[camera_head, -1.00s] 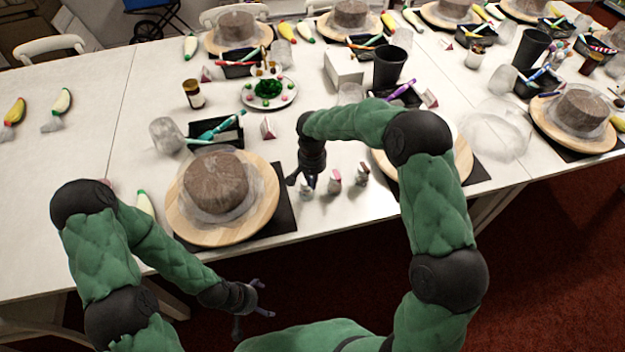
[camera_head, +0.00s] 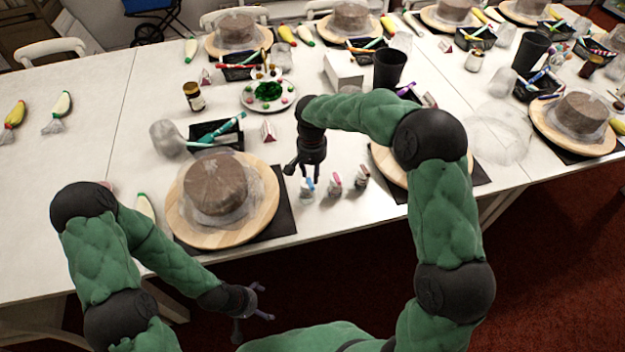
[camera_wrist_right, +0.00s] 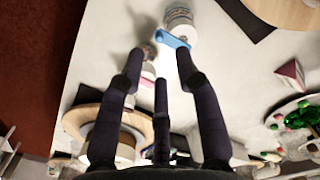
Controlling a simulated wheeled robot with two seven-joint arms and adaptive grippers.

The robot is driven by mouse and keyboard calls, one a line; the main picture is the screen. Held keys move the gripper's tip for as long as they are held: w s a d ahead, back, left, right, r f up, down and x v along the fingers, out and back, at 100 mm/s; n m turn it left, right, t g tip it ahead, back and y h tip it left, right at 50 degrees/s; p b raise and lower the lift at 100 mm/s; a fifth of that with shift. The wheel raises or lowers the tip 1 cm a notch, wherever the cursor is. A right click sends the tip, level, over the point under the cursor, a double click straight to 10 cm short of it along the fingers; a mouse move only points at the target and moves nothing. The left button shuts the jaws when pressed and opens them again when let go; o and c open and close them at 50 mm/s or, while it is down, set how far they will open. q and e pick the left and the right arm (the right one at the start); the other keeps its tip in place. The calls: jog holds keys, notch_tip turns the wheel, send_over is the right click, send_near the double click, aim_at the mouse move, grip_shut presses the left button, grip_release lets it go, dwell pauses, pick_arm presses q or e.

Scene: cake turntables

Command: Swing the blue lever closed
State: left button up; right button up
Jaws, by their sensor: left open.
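The blue lever (camera_head: 309,184) sits on top of a small pale bottle (camera_head: 307,193) near the table's front edge. In the right wrist view the blue lever (camera_wrist_right: 172,40) sticks out sideways from its bottle (camera_wrist_right: 180,18), between the fingertips and closer to the right-hand finger. Whether a finger touches it I cannot tell. My right gripper (camera_head: 300,172) is just above and behind the bottle; its fingers (camera_wrist_right: 158,62) are spread with nothing held. My left gripper (camera_head: 262,302) is open and empty in front of the table, low and away from the bottles.
Two similar bottles, one with a pink top (camera_head: 335,182) and one with a reddish top (camera_head: 362,172), stand to the right. A cake turntable (camera_head: 262,212) is on the left, and another turntable (camera_head: 388,163) is partly behind my right arm. A small pink-sided card (camera_head: 268,132) stands behind.

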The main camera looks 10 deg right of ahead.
aim_at(312, 186)
notch_tip(312, 186, up, 6)
dwell(0.4)
jog(key=shift+r, duration=0.1)
